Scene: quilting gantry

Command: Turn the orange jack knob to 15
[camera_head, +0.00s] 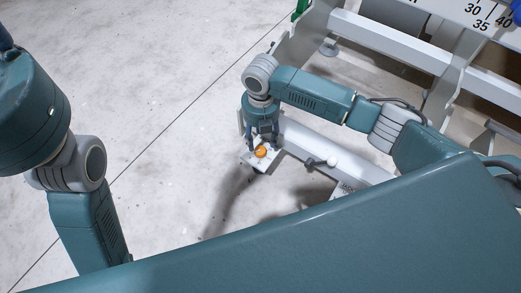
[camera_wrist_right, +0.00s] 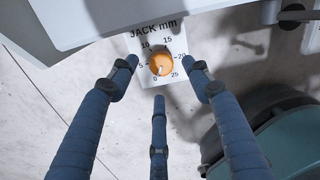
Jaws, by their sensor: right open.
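The orange jack knob (camera_wrist_right: 161,64) sits on a white dial plate (camera_wrist_right: 178,43) marked "JACK mm", with numbers from 0 to 25. A pale mark on the knob's lower part points near 0. In the head view the knob (camera_head: 261,152) shows at the end of the white beam, below my right gripper (camera_head: 262,139). In the right wrist view my right gripper (camera_wrist_right: 162,76) has its fingers spread, two on either side of the knob and one below it. I see no clear contact. My left arm shows at the left, but its gripper is out of view.
A numbered scale (camera_head: 480,14) is at the top right. The concrete floor at left is clear.

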